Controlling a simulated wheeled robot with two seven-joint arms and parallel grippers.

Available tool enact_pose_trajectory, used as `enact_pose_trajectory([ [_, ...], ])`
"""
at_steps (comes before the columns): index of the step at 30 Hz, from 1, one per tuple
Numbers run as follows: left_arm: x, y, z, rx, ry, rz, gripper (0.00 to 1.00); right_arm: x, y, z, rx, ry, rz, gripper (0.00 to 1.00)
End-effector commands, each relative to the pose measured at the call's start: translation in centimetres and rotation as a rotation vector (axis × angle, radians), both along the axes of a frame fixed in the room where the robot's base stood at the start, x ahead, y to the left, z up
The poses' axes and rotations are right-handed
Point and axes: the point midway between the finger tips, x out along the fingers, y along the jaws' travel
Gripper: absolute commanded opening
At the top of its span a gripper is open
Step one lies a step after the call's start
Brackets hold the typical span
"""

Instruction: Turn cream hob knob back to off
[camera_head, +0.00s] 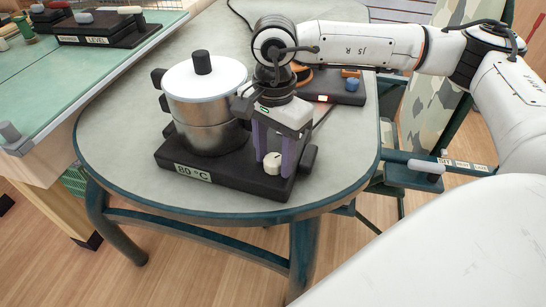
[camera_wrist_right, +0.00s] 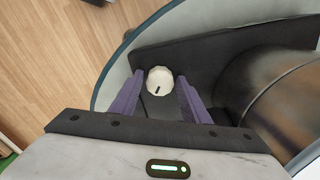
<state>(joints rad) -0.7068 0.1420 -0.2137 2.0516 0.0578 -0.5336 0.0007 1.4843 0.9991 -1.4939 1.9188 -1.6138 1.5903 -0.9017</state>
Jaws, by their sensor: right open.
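The cream knob (camera_head: 272,161) sits on the right part of the black hob (camera_head: 222,178), which carries an "80 °C" label on its front. In the right wrist view the knob (camera_wrist_right: 160,80) shows a dark pointer mark at its lower edge. A steel pot (camera_head: 205,120) with a white lid stands on the hob, left of the knob. My right gripper (camera_head: 274,160) points down over the knob. Its two purple fingers (camera_wrist_right: 158,98) are open, one on each side of the knob, with gaps between. My left gripper is not in view.
The hob stands on a grey round-ended table (camera_head: 120,150) with a dark teal edge. A dark device with a lit orange display (camera_head: 322,98) and a blue knob (camera_head: 350,84) is behind my right gripper. A green-topped bench (camera_head: 40,85) is at the left.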

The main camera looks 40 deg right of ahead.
Motion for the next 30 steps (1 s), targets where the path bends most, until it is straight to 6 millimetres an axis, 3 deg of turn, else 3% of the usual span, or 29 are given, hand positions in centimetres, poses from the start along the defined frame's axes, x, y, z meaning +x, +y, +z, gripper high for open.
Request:
enact_pose_trajectory([
  [1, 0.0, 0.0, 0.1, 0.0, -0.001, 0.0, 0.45, 0.0, 0.0, 0.0, 0.0, 0.0, 0.0, 0.42],
  [9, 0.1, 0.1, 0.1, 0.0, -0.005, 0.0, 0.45, 0.0, 0.0, 0.0, 0.0, 0.0, 0.0, 0.01],
  [14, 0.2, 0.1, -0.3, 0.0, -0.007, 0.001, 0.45, 0.0, 0.0, -0.2, 0.001, 0.0, 0.099, 0.01],
  [24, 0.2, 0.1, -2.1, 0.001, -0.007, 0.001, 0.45, 0.0, 0.1, -0.3, 0.001, 0.0, 0.59, 0.01],
  [30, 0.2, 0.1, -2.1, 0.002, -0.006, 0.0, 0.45, 0.0, 0.0, -0.1, 0.0, 0.001, 0.66, 0.01],
])
